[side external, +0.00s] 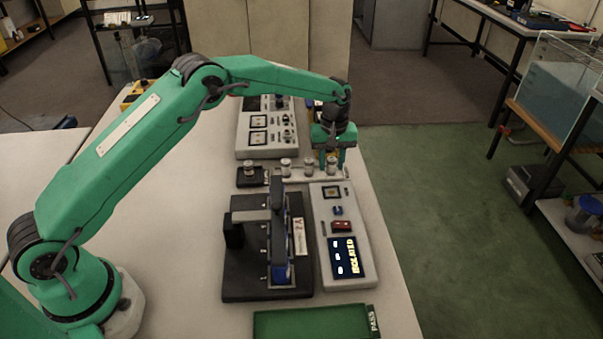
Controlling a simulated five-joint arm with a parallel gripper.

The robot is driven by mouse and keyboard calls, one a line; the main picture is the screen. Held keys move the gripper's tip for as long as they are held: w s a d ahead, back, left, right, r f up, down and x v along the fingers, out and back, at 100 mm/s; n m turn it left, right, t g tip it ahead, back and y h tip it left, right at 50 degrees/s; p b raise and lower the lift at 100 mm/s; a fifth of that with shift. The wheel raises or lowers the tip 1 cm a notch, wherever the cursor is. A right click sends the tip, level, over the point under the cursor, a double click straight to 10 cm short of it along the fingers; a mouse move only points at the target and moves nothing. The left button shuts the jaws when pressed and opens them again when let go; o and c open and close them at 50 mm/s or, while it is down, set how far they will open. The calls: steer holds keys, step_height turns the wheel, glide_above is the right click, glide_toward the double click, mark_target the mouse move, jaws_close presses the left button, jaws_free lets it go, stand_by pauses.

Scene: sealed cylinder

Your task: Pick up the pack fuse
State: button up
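Several small pale cylinders with metal-looking ends, which look like fuses, stand upright in a row on a light strip in the middle of the bench. One cylinder (285,167) is at the left of the strip, another (308,166) is beside it, and a third (332,164) is at the right. I cannot tell which one is the pack fuse. My gripper (333,162) points down at the right-hand cylinder, with green fingers on either side of it. Whether the fingers touch it is too small to tell. Another small cylinder (249,171) sits on a dark block to the left.
A black fixture (238,281) with a blue upright part stands in front of the row. Beside it is a grey panel (351,206) whose display reads "ISOLATED". A metered panel (245,142) lies behind. A green "PASS" tray (310,322) is at the front. The left bench is clear.

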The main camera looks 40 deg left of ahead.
mark_target(332, 159)
steer(key=shift+f, duration=0.35)
jaws_close()
steer(key=shift+r, duration=0.15)
steer(key=shift+r, duration=0.5)
step_height(332, 159, up, 3)
steer(key=shift+r, duration=0.1)
steer(key=s+d+r, duration=0.6)
steer(key=s+d, duration=0.1)
steer(key=d, duration=0.2)
steer(key=shift+s+r, duration=0.15)
steer(key=shift+r, duration=0.15)
